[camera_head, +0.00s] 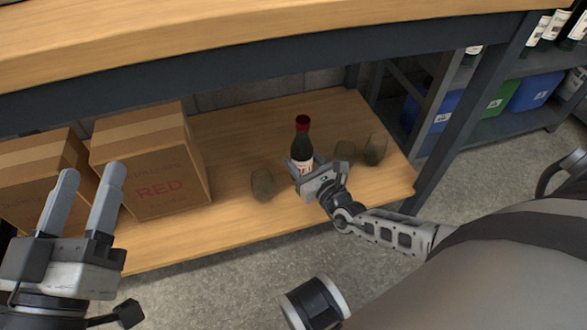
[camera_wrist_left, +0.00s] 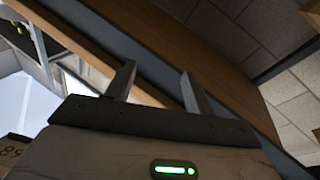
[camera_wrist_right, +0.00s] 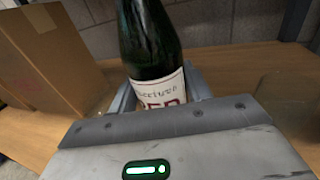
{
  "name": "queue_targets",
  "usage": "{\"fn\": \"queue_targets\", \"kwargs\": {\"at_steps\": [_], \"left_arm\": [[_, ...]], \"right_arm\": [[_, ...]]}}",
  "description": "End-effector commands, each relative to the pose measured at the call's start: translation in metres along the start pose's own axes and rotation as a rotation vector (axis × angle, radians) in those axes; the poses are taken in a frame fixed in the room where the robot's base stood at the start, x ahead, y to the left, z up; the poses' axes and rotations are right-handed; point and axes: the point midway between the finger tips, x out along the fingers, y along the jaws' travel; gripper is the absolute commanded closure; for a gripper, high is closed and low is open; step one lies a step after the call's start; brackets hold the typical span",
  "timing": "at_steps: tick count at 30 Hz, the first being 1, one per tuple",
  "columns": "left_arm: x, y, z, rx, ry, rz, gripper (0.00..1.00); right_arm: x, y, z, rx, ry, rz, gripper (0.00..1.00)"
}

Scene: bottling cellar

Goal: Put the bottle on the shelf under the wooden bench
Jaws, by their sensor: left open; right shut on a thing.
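The dark green bottle (camera_head: 302,143) with a red top and white label is upright over the lower wooden shelf (camera_head: 235,135) of the bench (camera_head: 250,22). My right gripper (camera_head: 306,172) is shut on it, low on the body around the label. The bottle also shows between the fingers in the right wrist view (camera_wrist_right: 152,50). Its base is hidden by the gripper, so I cannot tell whether it touches the shelf. My left gripper (camera_head: 88,200) is open and empty, in front of the boxes; its empty fingers also show in the left wrist view (camera_wrist_left: 155,85).
Cardboard boxes (camera_head: 150,165) stand on the shelf's left part. Rounded brownish objects stand close beside the bottle, one to its left (camera_head: 263,182) and two to its right (camera_head: 375,149). A dark bench leg (camera_head: 455,125) bounds the right. Shelf behind the bottle is clear.

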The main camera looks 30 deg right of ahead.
Motion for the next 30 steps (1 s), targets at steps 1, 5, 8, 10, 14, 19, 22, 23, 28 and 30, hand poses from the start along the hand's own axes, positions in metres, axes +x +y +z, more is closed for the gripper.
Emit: {"fn": "queue_targets", "kwargs": {"at_steps": [1, 5, 8, 10, 14, 19, 22, 23, 28, 30], "left_arm": [[0.002, -0.001, -0.004, 0.054, 0.049, 0.016, 0.47], [0.005, 0.002, -0.019, 0.136, 0.127, 0.038, 0.47], [0.006, 0.004, -0.025, 0.18, 0.169, 0.051, 0.47], [0.006, 0.006, -0.033, 0.242, 0.23, 0.072, 0.47], [0.004, 0.016, -0.051, 0.387, 0.374, 0.122, 0.47], [0.0, 0.026, -0.066, 0.481, 0.472, 0.158, 0.47], [0.0, 0.027, -0.067, 0.485, 0.475, 0.159, 0.47], [0.0, 0.027, -0.068, 0.484, 0.475, 0.158, 0.47], [0.0, 0.027, -0.067, 0.482, 0.473, 0.158, 0.47], [0.0, 0.027, -0.067, 0.482, 0.473, 0.158, 0.47]], "right_arm": [[0.002, -0.003, -0.007, -0.002, -0.004, -0.002, 0.92], [0.003, -0.007, -0.012, -0.001, -0.004, -0.004, 0.92], [0.004, -0.009, -0.016, -0.002, -0.004, -0.005, 0.92], [0.004, -0.011, -0.025, -0.001, -0.003, -0.007, 0.92], [0.003, -0.011, -0.041, 0.0, -0.003, -0.009, 0.92], [0.003, -0.012, -0.047, 0.0, -0.004, -0.011, 0.92], [0.003, -0.012, -0.046, 0.0, -0.005, -0.011, 0.92], [0.003, -0.012, -0.046, 0.0, -0.005, -0.011, 0.92], [0.003, -0.012, -0.047, -0.001, -0.004, -0.01, 0.92], [0.003, -0.012, -0.05, -0.001, -0.002, -0.01, 0.92]]}}
